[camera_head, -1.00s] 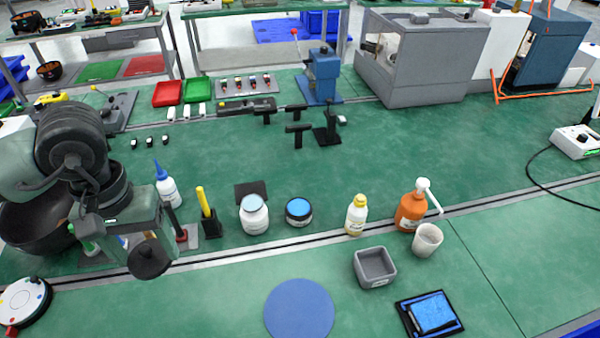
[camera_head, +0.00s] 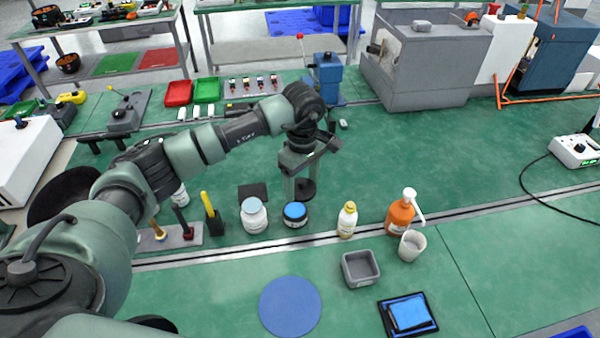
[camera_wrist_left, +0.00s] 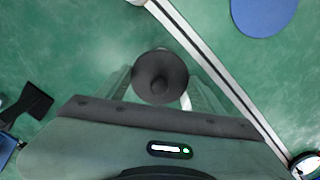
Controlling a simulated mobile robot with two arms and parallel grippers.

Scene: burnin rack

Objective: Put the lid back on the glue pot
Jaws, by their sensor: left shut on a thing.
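My left gripper (camera_head: 301,180) is shut on a black round lid with a knob (camera_head: 306,191). In the left wrist view the lid (camera_wrist_left: 160,78) sits between the fingers. A short dark pot with a blue top face (camera_head: 295,213), seemingly the glue pot, stands on the green bench. In the head view the lid shows just behind and slightly right of the pot; the exact height gap cannot be told. My right gripper is not in view.
A white jar (camera_head: 254,217) stands close left of the pot. A yellow-capped bottle (camera_head: 347,220) and an orange pump bottle (camera_head: 399,216) stand to the right. A grey bin (camera_head: 360,283) and a blue disc (camera_head: 290,307) are in front.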

